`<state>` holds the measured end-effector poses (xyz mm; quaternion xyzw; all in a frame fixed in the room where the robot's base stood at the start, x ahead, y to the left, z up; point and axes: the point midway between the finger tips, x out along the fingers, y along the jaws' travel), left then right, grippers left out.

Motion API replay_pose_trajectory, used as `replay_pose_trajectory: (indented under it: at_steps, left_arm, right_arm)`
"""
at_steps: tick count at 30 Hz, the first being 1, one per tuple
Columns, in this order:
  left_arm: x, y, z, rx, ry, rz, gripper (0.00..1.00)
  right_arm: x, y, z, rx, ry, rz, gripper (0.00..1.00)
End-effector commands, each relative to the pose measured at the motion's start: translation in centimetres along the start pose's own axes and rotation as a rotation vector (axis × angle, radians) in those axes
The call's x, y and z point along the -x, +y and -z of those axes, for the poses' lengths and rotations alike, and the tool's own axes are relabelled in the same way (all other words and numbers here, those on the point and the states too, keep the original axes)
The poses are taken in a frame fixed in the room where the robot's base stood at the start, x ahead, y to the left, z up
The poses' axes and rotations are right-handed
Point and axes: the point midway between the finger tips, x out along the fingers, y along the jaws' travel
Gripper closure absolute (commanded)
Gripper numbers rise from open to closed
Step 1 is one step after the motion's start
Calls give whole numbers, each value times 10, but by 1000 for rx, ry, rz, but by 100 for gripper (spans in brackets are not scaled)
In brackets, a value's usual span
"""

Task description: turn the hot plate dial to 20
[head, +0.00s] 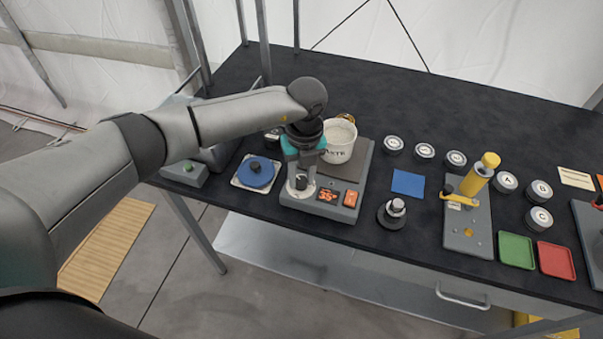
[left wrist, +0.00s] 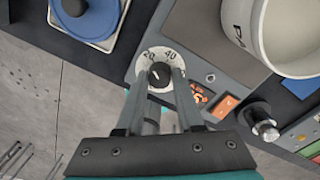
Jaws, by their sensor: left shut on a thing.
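The hot plate (head: 323,203) is a grey box near the table's front edge. Its dial (left wrist: 159,75) is a black knob on a white scale, with 20 and 40 readable in the left wrist view. My left gripper (head: 301,181) points down at the dial and is shut on its knob, one finger on each side. The knob's white mark appears to lie between 20 and 40; the exact setting is hard to read. The orange display (head: 328,196) seems to read 35. My right gripper is out of view.
A white pot (head: 339,142) stands on the hot plate's top, close behind my left gripper. A blue round dish (head: 256,173) sits to the left. A black-and-silver knob-like piece (head: 396,208) and a blue square (head: 408,183) lie to the right.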

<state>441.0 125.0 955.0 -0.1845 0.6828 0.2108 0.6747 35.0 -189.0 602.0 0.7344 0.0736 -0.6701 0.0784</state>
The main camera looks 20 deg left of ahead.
Motion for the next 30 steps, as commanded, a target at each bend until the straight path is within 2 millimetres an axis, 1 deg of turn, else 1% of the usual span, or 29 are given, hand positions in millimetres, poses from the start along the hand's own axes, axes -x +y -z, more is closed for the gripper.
replay_pose_trajectory:
  at_steps: [11,12,18,19,20,26,30]
  left_arm:
    - [1,0,-2,8,-3,2,100]
    - [1,0,-2,7,-3,2,61]
    - [1,0,-1,6,-2,1,38]
    - [1,0,-1,6,-1,1,35]
    - [1,0,-1,6,-1,1,34]
    - [0,0,0,5,-1,1,34]
    - [8,0,-1,4,-1,2,34]
  right_arm:
    - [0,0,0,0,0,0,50]
    - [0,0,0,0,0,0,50]
    - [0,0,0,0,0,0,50]
    - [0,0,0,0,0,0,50]
    - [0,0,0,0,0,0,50]
    - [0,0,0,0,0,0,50]
    - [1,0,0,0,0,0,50]
